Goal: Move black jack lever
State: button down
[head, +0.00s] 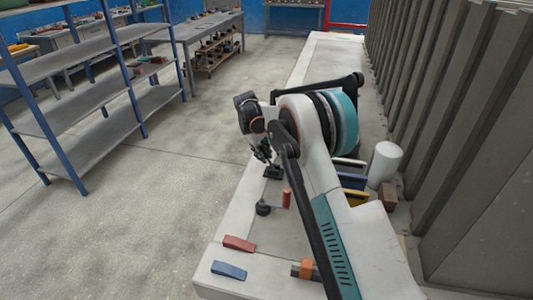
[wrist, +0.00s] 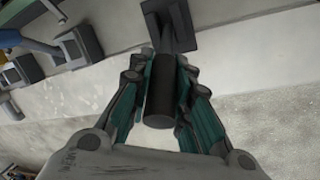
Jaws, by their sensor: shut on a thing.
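The black jack lever (wrist: 160,97) shows in the wrist view as a dark round bar with its end towards me. A dark square plate with a post (wrist: 172,25) lies just beyond it; I cannot tell whether they are joined. My gripper (wrist: 165,72) is shut on the lever, with one finger on each side of it. In the head view my gripper (head: 263,152) is over the pale ledge, just above a small black base (head: 272,172). The lever itself is hard to make out there, partly hidden by my gripper.
A red cylinder (head: 286,197), a black knob-like piece (head: 263,208), a red wedge (head: 240,243), a blue wedge (head: 229,270) and an orange clamp (head: 306,268) lie nearer on the ledge. A white cylinder (head: 385,162) stands by the ribbed wall (head: 450,130). Open floor lies left.

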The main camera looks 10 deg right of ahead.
jog(key=shift+w+a+f+h, duration=0.1)
jog(key=shift+a+f+h, duration=0.1)
jog(key=shift+a+h, duration=0.1)
dwell(0.4)
jog(key=c, duration=1.5)
grip_release()
jog(key=shift+f, duration=0.1)
jog(key=shift+o, duration=0.2)
jog(key=w+v, duration=0.1)
jog(key=v, duration=1.1)
jog(key=shift+s, duration=0.35)
